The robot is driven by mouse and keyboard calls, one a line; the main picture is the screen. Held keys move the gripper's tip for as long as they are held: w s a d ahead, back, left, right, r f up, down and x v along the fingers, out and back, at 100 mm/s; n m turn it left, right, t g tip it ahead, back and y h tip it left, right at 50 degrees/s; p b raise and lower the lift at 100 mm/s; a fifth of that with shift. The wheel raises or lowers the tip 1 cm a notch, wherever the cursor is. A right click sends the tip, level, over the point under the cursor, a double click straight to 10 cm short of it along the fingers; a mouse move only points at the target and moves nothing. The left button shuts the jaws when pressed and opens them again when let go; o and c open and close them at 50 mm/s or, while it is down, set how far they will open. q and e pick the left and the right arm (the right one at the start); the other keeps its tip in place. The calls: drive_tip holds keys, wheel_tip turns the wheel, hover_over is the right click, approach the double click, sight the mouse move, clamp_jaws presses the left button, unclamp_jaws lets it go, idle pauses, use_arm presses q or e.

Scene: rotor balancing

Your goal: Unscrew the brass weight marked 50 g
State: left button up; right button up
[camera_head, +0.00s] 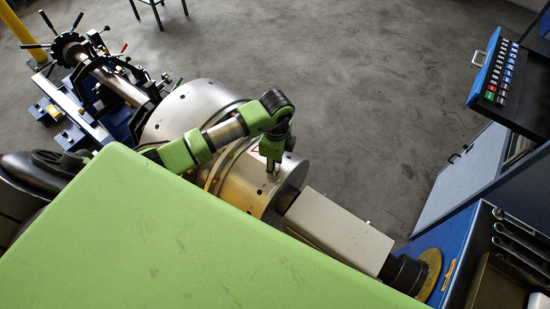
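My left gripper (272,167) points down at the end of the green arm that comes in from the left. Its fingertips are at the upper side of the rotor's (243,182) metallic end section. A small pale spot shows by the fingertips; I cannot tell whether it is a weight, or whether the fingers are open or shut on it. No brass weight marked 50 g can be made out. My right gripper is not in view. The large green panel in the foreground hides the rotor's lower side.
A grey box-shaped housing (338,230) runs from the rotor to a brass-coloured disc (430,274). A bearing stand with handles (72,50) is at upper left. A blue cabinet (463,245) with tools and a button panel (497,72) are on the right. Bare floor (370,80) lies behind.

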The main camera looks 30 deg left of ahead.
use_arm(q)
clamp_jaws()
drive_tip(key=n, duration=1)
drive_tip(key=shift+r, duration=0.25)
drive_tip(key=shift+w+r, duration=0.1)
drive_tip(key=shift+r, duration=0.65)
drive_tip(key=shift+r, duration=0.2)
drive_tip(key=shift+r, duration=2.4)
